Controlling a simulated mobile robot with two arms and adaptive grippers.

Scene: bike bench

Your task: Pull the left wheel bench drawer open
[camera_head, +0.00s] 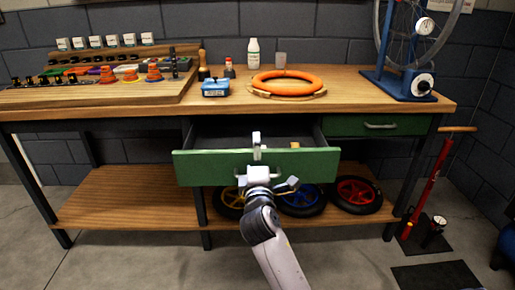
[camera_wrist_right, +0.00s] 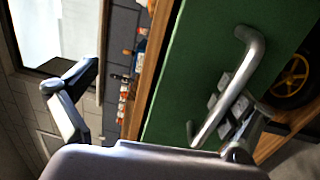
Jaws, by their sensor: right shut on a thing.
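The left wheel bench drawer (camera_head: 220,168) has a green front and stands pulled out from under the worktop, its dark inside showing. My right gripper (camera_head: 272,167) is at the middle of its front. In the right wrist view the green drawer front (camera_wrist_right: 195,60) fills the middle, and its silver bar handle (camera_wrist_right: 229,97) lies by the right-hand finger of my right gripper (camera_wrist_right: 160,92). The handle is mostly hidden in the head view. My left gripper is out of view.
A second green drawer (camera_head: 370,125) at the right is closed. Wheels (camera_head: 355,195) lie on the lower shelf behind the drawer. A red pump (camera_head: 428,187) stands at the right.

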